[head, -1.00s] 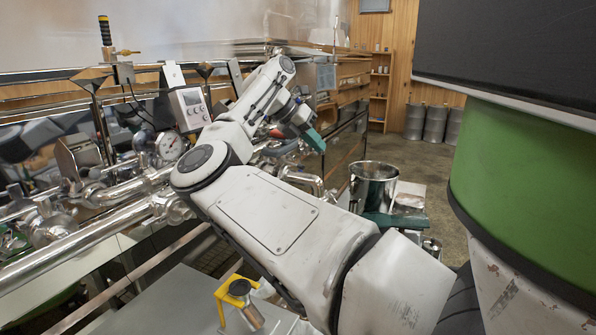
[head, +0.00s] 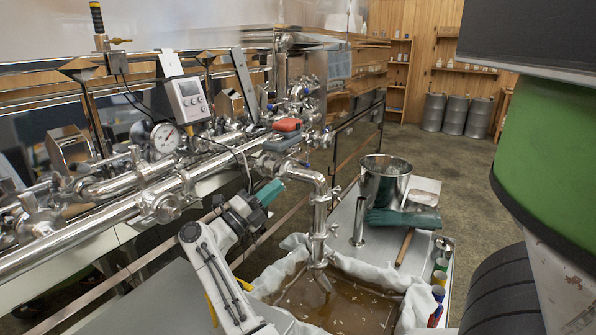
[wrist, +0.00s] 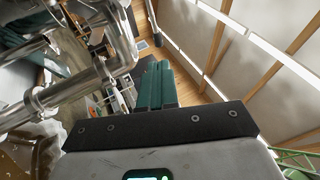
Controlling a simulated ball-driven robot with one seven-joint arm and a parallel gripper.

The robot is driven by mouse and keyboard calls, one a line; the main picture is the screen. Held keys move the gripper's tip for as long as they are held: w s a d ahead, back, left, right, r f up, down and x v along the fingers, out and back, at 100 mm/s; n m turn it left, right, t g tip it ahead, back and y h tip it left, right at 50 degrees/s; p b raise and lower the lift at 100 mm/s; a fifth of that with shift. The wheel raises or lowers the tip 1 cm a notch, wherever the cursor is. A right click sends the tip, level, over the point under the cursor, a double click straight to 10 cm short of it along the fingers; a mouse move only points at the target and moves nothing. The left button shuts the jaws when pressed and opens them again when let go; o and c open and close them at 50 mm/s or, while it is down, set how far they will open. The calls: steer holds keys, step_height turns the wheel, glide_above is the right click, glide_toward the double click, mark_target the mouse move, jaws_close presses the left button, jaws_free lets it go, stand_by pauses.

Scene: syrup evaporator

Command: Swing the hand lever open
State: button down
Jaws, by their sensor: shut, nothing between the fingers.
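On the pipework in the head view are two small hand levers, a red one (head: 287,125) and a grey-blue one (head: 282,145) just below it. I cannot tell which one the task means. Both lie along the pipe run, above the bent steel outlet pipe (head: 318,205). My gripper (head: 270,190) has teal fingers, pressed together and empty. In the head view it appears below and left of the levers, beside the outlet pipe.
A cloth-lined tank of brown liquid (head: 335,303) sits under the outlet. A steel pot (head: 384,180) and teal gloves (head: 405,217) are on the side table. A gauge (head: 164,138) and a digital box (head: 187,100) stand by the pipes. Open floor lies behind the table.

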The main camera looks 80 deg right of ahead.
mark_target(300, 164)
steer(key=s+d+r+p, duration=0.1)
steer(key=d, duration=0.1)
steer(key=s+d+n+h+p, duration=0.1)
steer(key=s+d+r+n+t+p, duration=0.1)
steer(key=d+p, duration=0.1)
steer(key=shift+s+d+r+h, duration=0.3)
steer(key=shift+s+d+r, duration=0.05)
stand_by(0.3)
steer(key=shift+d, duration=0.1)
